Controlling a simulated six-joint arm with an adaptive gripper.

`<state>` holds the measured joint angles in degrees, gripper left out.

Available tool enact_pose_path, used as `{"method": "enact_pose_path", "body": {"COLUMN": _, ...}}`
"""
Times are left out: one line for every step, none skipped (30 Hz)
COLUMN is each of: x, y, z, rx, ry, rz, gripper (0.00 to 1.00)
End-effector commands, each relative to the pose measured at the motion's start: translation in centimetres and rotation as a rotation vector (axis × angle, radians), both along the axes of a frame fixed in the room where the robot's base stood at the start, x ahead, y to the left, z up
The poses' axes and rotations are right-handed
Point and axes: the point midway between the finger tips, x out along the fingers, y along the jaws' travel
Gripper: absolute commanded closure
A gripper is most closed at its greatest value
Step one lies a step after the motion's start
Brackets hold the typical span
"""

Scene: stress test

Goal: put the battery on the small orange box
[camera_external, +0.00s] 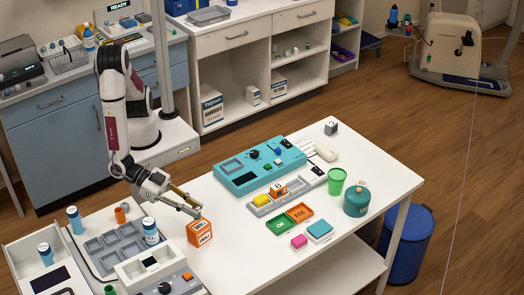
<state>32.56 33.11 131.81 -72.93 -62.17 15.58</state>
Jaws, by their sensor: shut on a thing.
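The small orange box (200,232) stands on the white table near its left front part, with white lettering on its sides. My gripper (197,212) is just above the top of this box, pointing down and to the right. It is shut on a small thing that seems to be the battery. The thing is mostly hidden by the fingers and too small to make out clearly. I cannot tell whether it touches the box top.
Left of the box are a grey compartment tray (108,246) and a blue-and-white cylinder (151,232). Green and orange trays (299,212), a teal device (243,178), a green cup (336,182) and a teal canister (356,202) stand to the right. The table's front middle is clear.

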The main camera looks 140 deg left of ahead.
Motion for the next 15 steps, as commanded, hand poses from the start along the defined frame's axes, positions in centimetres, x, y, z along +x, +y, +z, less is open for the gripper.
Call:
{"method": "enact_pose_path", "body": {"x": 0.0, "y": 0.0, "z": -0.6, "rx": 0.002, "ry": 0.003, "rz": 0.000, "gripper": 1.00}}
{"method": "enact_pose_path", "body": {"x": 0.0, "y": 0.0, "z": -0.9, "rx": 0.003, "ry": 0.003, "rz": -0.001, "gripper": 1.00}}
{"method": "enact_pose_path", "body": {"x": 0.0, "y": 0.0, "z": -1.2, "rx": 0.002, "ry": 0.003, "rz": 0.001, "gripper": 1.00}}
{"method": "enact_pose_path", "body": {"x": 0.0, "y": 0.0, "z": -1.4, "rx": 0.002, "ry": 0.001, "rz": 0.001, "gripper": 1.00}}
{"method": "enact_pose_path", "body": {"x": 0.0, "y": 0.0, "z": -1.7, "rx": 0.003, "ry": 0.002, "rz": 0.001, "gripper": 1.00}}
{"method": "enact_pose_path", "body": {"x": 0.0, "y": 0.0, "z": -2.0, "rx": 0.003, "ry": 0.002, "rz": 0.001, "gripper": 1.00}}
{"method": "enact_pose_path", "body": {"x": 0.0, "y": 0.0, "z": -2.2, "rx": 0.002, "ry": 0.001, "rz": 0.000, "gripper": 1.00}}
{"method": "enact_pose_path", "body": {"x": 0.0, "y": 0.0, "z": -2.3, "rx": 0.002, "ry": 0.000, "rz": 0.001, "gripper": 1.00}}
{"method": "enact_pose_path", "body": {"x": 0.0, "y": 0.0, "z": -2.5, "rx": 0.001, "ry": 0.000, "rz": 0.000, "gripper": 1.00}}
{"method": "enact_pose_path", "body": {"x": 0.0, "y": 0.0, "z": -2.6, "rx": 0.001, "ry": 0.000, "rz": 0.000, "gripper": 1.00}}
{"method": "enact_pose_path", "body": {"x": 0.0, "y": 0.0, "z": -2.6, "rx": 0.001, "ry": 0.000, "rz": 0.000, "gripper": 1.00}}
{"method": "enact_pose_path", "body": {"x": 0.0, "y": 0.0, "z": -2.7, "rx": 0.001, "ry": 0.000, "rz": 0.000, "gripper": 1.00}}
{"method": "enact_pose_path", "body": {"x": 0.0, "y": 0.0, "z": -2.7, "rx": 0.001, "ry": 0.000, "rz": 0.000, "gripper": 1.00}}
{"method": "enact_pose_path", "body": {"x": 0.0, "y": 0.0, "z": -2.7, "rx": 0.001, "ry": -0.001, "rz": 0.000, "gripper": 1.00}}
{"method": "enact_pose_path", "body": {"x": 0.0, "y": 0.0, "z": -2.7, "rx": 0.001, "ry": -0.001, "rz": 0.000, "gripper": 1.00}}
